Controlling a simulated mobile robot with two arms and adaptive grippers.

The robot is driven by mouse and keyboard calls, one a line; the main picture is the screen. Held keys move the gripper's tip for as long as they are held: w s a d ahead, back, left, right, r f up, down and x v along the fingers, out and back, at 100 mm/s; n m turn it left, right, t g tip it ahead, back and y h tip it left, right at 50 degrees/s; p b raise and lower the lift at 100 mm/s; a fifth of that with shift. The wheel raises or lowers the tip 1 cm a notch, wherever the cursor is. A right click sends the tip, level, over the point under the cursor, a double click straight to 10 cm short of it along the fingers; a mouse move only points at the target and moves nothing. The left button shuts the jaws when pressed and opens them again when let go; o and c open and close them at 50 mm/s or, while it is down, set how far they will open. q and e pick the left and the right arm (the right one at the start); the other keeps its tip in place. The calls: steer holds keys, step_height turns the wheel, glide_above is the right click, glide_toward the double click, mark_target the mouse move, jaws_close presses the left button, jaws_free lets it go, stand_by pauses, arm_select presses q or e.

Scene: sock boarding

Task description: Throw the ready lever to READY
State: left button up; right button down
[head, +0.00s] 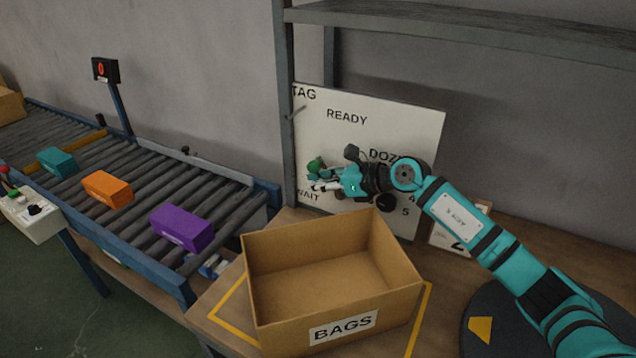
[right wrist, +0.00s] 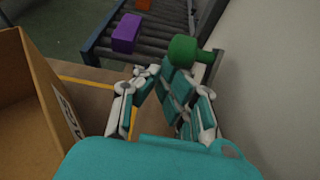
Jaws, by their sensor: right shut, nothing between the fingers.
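The ready lever's green knob (head: 315,166) stands out from a white panel (head: 425,130) at the back of the table. It is nearer the partly covered WAIT label (head: 306,195) than the READY label (head: 347,117) above. My right gripper (head: 318,186) is shut and empty, its fingertips just below the knob in the head view. In the right wrist view the green knob (right wrist: 190,50) lies right beside the fingers (right wrist: 155,74); I cannot tell whether they touch. The lever's shaft is mostly hidden. My left gripper is out of view.
An open BAGS box (head: 270,315) stands in front of the panel. A roller conveyor (head: 150,170) at left carries teal, orange and purple boxes. A shelf frame (head: 284,110) rises beside the panel. A control box (head: 30,222) is at far left.

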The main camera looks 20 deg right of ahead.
steer(key=shift+r, duration=0.4)
steer(key=v, duration=1.1)
steer(key=shift+s+d, duration=0.25)
steer(key=shift+d, duration=0.2)
steer(key=shift+f, duration=0.15)
steer(key=shift+f, duration=0.1)
